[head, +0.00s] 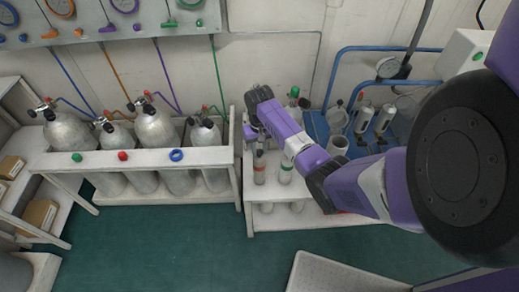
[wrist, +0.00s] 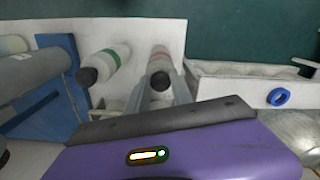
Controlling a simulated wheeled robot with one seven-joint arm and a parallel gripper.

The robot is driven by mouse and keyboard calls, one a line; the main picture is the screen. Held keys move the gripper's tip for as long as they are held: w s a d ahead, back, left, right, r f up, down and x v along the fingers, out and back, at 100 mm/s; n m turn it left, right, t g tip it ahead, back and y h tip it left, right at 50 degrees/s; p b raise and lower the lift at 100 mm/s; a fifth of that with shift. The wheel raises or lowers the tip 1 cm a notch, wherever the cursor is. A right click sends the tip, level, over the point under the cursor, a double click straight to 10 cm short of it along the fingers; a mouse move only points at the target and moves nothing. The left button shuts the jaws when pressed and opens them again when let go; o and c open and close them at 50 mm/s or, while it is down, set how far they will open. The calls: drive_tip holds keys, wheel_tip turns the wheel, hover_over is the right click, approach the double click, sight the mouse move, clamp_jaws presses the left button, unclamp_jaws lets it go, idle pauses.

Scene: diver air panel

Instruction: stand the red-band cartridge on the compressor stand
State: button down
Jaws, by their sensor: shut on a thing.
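The red-band cartridge (head: 259,168) is a pale cylinder with a dark top and a reddish band. It is upright at the left end of the white bench in the head view. In the wrist view the red-band cartridge (wrist: 159,58) has its dark top between my two fingers. My gripper (wrist: 159,92) is shut on it; in the head view my gripper (head: 258,138) is over its top. A green-band cartridge (head: 286,168) stands just to its right, apart from it. The compressor stand cannot be told for certain; my arm covers part of the bench.
A white rack (head: 165,157) of grey cylinders stands left of the bench, with a blue ring (head: 176,155) on its front. A blue panel (head: 315,124), pale upright cylinders (head: 363,118), an open cup (head: 338,145) and blue pipes are on the right. Green floor lies in front.

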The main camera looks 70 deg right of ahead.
drive_tip(key=shift+f, duration=0.2)
drive_tip(key=c, duration=1.1)
unclamp_jaws()
